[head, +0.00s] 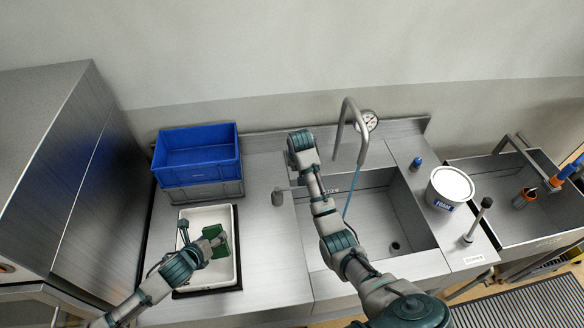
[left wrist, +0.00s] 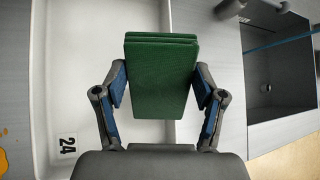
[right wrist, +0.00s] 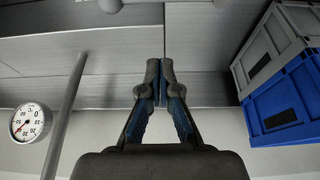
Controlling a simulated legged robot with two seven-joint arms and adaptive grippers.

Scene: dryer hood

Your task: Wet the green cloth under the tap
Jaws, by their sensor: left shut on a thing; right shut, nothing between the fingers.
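The green cloth (head: 221,247) is folded and held in my left gripper (head: 204,244), over the white tray (head: 231,282) on the left of the counter. In the left wrist view the cloth (left wrist: 160,75) stands between the two fingers, which are shut on it. The curved tap (head: 348,112) rises behind the sink (head: 408,215), and a thin blue stream of water (head: 351,192) falls from it into the basin. My right gripper (head: 298,139) is beside the tap, to its left. In the right wrist view its fingertips (right wrist: 160,85) are together and empty.
Blue and grey crates (head: 199,168) stand stacked behind the tray. A round gauge (head: 369,120) is by the tap. A white foam tub (head: 449,187) and a blue-capped item (head: 416,163) stand right of the sink.

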